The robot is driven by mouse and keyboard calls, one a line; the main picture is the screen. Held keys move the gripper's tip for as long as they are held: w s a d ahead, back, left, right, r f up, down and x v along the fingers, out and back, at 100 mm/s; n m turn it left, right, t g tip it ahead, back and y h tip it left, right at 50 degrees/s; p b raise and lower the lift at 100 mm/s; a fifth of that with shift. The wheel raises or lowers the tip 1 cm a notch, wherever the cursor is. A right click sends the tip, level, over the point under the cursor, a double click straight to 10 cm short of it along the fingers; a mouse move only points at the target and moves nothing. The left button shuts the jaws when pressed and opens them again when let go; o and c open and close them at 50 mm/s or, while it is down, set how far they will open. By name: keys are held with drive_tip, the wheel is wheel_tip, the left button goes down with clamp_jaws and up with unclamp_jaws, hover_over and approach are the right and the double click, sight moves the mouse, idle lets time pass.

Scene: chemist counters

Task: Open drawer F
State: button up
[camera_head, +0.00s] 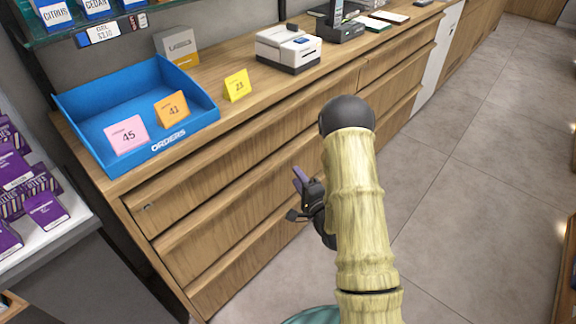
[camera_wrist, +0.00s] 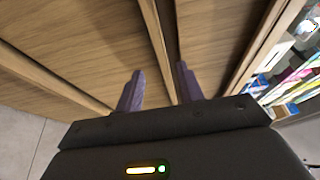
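A wooden counter (camera_head: 240,101) has stacked drawer fronts, and all of them look closed. No letter F is readable, so I cannot tell which drawer is drawer F. The left stack shows a top drawer front (camera_head: 215,165), a middle one (camera_head: 222,212) and a lower one (camera_head: 235,262). My gripper (camera_head: 300,180) is in front of this stack, toward its right side. In the wrist view my gripper (camera_wrist: 160,80) has its two purple fingers apart with nothing held. A wooden drawer edge (camera_wrist: 156,40) runs between the fingers. Contact cannot be told.
A blue tray (camera_head: 75,115) with cards, a yellow card (camera_head: 237,85) and a white printer (camera_head: 288,50) stand on the counter. A shelf of purple boxes (camera_head: 45,212) is at the left. The tiled floor (camera_head: 460,200) at the right is clear.

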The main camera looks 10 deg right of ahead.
sight(285, 160)
drive_tip(key=x, duration=0.7)
drive_tip(key=shift+w+a+b, duration=0.1)
drive_tip(key=shift+w+b, duration=0.2)
drive_tip(key=shift+b, duration=0.05)
clamp_jaws()
